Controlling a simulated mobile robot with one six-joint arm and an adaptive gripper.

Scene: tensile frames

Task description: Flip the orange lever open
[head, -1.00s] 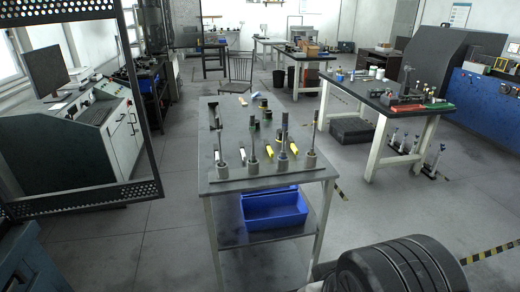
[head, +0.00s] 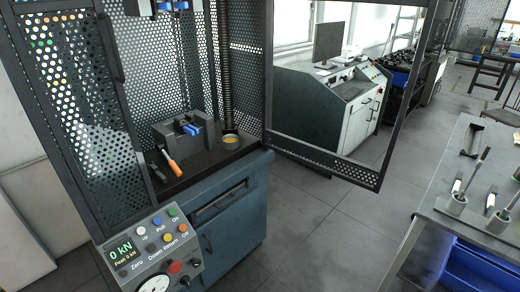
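The orange lever (head: 173,167) is a short orange rod on the front of a dark grey grip block (head: 170,134). It slants downward to the right, with its lower end close to the dark machine bed (head: 215,158). The block sits on the bed inside the testing machine and has blue pieces (head: 188,128) on top. A second fixture with blue pieces (head: 180,5) hangs above at the top edge. My gripper is not in view.
A perforated door frame (head: 325,165) stands swung out to the right of the bed. Perforated panels (head: 85,100) enclose the left. A control panel (head: 150,250) with coloured buttons juts out at the front. Open floor (head: 320,235) lies between machine and grey worktable (head: 450,205).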

